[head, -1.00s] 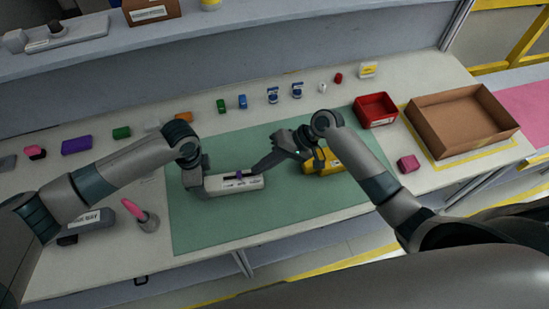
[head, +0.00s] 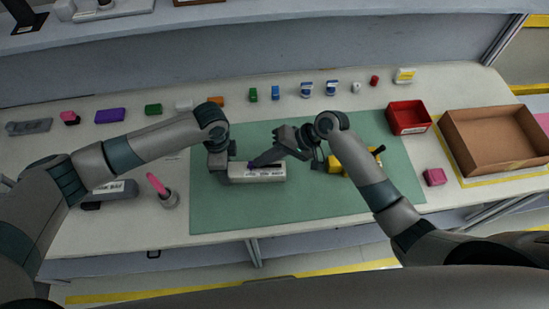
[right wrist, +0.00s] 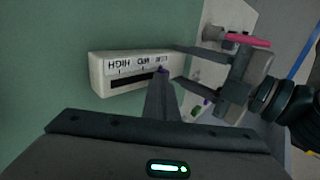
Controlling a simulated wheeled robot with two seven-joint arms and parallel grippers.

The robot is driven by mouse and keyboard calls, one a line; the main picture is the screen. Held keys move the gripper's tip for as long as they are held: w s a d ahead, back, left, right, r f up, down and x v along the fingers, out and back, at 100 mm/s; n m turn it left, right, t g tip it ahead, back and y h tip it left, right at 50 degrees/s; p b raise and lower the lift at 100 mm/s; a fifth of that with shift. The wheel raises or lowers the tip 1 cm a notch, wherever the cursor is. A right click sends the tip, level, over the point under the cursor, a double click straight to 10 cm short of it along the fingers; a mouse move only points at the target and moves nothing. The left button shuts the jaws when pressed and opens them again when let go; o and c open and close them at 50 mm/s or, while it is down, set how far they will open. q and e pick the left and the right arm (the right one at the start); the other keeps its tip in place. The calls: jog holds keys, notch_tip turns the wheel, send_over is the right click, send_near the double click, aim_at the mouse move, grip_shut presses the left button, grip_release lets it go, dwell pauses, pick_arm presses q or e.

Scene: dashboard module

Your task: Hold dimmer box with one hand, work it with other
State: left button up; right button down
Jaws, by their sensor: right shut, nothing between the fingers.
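The dimmer box (head: 270,174) is a pale, long box on the green mat. In the right wrist view its label (right wrist: 120,63) appears upside down, with HIGH at the left, beside a dark slot. A small purple slider knob (right wrist: 161,69) sits toward the LOW end; its exact mark is partly hidden. My left gripper (head: 222,164) is at the box's left end; in the right wrist view its fingers (right wrist: 183,68) straddle that end. My right gripper (head: 251,166) is shut and empty, its tip at the knob; I cannot tell whether they touch.
A yellow tool (head: 340,163) lies behind my right wrist on the mat (head: 215,215). A red bin (head: 408,117) and a cardboard box (head: 490,140) stand right. A pink-handled item (head: 158,186) stands left of the mat. Several small objects line the back.

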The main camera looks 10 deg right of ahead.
aim_at(276, 166)
jog(key=shift+a, duration=0.3)
pick_arm(q)
jog(key=shift+d, duration=0.1)
pick_arm(e)
jog(key=shift+d, duration=0.8)
jog(key=d, duration=0.2)
jog(key=shift+s+d, duration=0.15)
jog(key=shift+d, duration=0.25)
jog(key=v, duration=1)
jog(key=shift+a, duration=0.1)
pick_arm(q)
jog(key=o, duration=1.5)
jog(key=shift+c, duration=0.2)
